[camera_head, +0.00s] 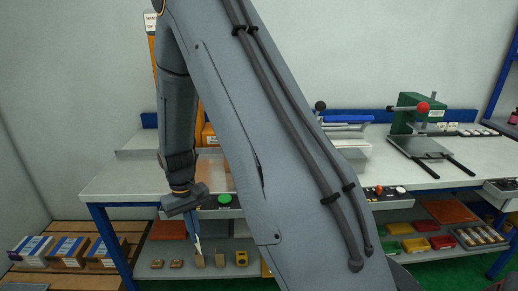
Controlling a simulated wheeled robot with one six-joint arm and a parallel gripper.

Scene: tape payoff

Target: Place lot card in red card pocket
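My gripper (196,236) hangs below the wrist, pointing down, in front of the workbench's lower left part. Its fingers are small and seen nearly edge-on, with a blue part and a pale tip, so I cannot tell whether they are open or shut or hold a card. I cannot make out the lot card for certain. My arm hides the middle of the bench.
The workbench (125,181) has a clear top at left. A green press (408,118) with a red knob stands at right. Small brown blocks and a yellow device (241,258) sit on the lower shelf. Boxes (70,250) stand on a pallet at lower left.

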